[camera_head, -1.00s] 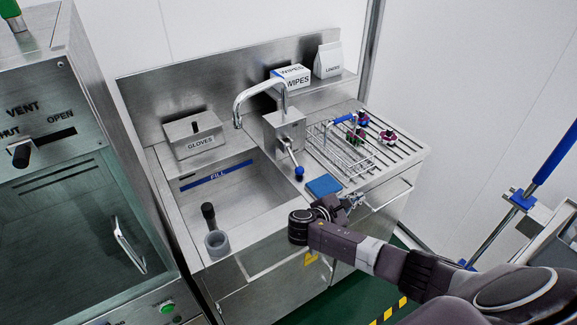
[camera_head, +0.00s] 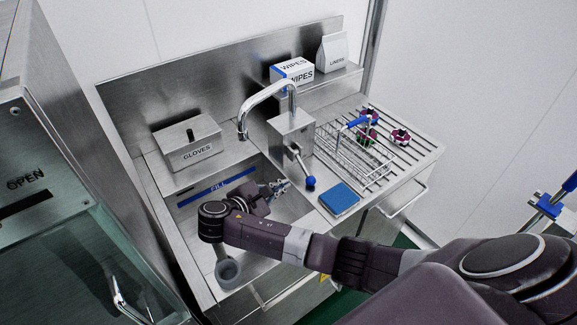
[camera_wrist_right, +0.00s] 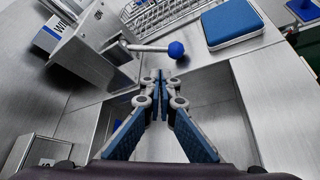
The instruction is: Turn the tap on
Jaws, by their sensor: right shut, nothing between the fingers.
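The tap is a curved chrome spout (camera_head: 262,98) on a steel box (camera_head: 291,135) at the sink's back right. Its lever (camera_head: 299,162) slopes down and forward to a blue ball knob (camera_head: 310,183). In the right wrist view the knob (camera_wrist_right: 176,49) is beyond and slightly right of my fingertips, with a visible gap. My right gripper (camera_head: 280,187) is over the sink basin, left of the knob, shut and empty. It also shows in the right wrist view (camera_wrist_right: 160,78), fingertips together. No water shows at the spout. My left gripper is out of view.
A blue sponge-like pad (camera_head: 339,198) lies right of the knob. A wire rack (camera_head: 352,152) stands on the ribbed drainboard. A gloves box (camera_head: 188,143) sits behind the basin's left.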

